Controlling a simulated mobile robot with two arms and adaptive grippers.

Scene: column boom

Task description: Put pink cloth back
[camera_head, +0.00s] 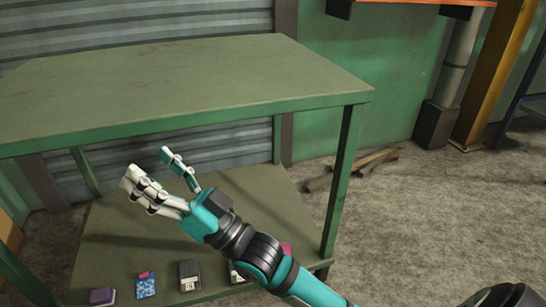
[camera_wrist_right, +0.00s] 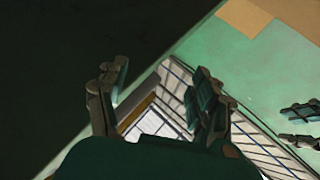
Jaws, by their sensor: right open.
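A pink patch (camera_head: 286,248) shows behind my right forearm near the front right of the lower shelf (camera_head: 265,200). It may be the pink cloth; the arm hides most of it. A smaller pink piece (camera_head: 144,275) lies on a blue patterned item (camera_head: 146,287) at the shelf's front. My right gripper (camera_head: 147,166) is open and empty, fingers spread, between the tabletop and the lower shelf, apart from both pink things. In the right wrist view its open fingers (camera_wrist_right: 160,95) have nothing between them. My left gripper is not seen in the head view.
The green tabletop (camera_head: 190,75) is bare and overhangs the shelf. A table leg (camera_head: 340,185) stands right of my arm. A purple item (camera_head: 102,296) and a grey device (camera_head: 190,275) lie along the shelf's front. Wood pieces (camera_head: 355,165) lie on the floor behind.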

